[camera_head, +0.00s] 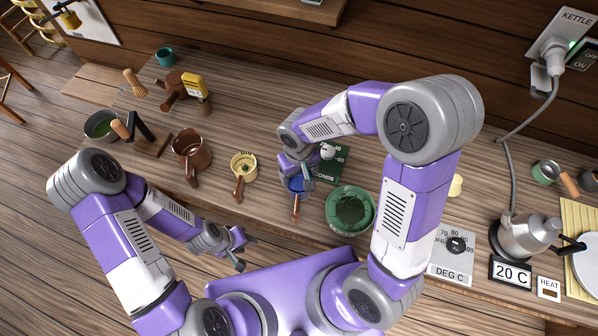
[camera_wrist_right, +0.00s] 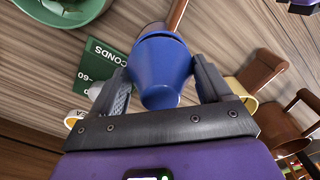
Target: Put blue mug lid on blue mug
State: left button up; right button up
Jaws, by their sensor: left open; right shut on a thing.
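My right gripper (camera_head: 298,174) points down over the blue mug (camera_head: 298,188), whose brown handle points toward me. In the right wrist view its fingers are shut on a blue, tapered piece (camera_wrist_right: 163,75), which I take to be the blue mug lid. The brown mug handle (camera_wrist_right: 178,14) shows just beyond it. The lid and mug line up closely, but I cannot tell whether the lid touches or is seated. The gripper hides much of the mug in the head view. My left gripper (camera_head: 246,253) is open and empty at the table's front edge.
A green bowl (camera_head: 371,207) stands close right of the mug, a dark green timer panel (camera_head: 331,163) behind it. A yellow cup (camera_head: 243,163) and a brown pot (camera_head: 190,152) stand to the left. The kettle (camera_head: 527,236) is far right.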

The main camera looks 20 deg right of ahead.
jog(key=shift+f+b, duration=0.55)
jog(key=shift+f, duration=0.05)
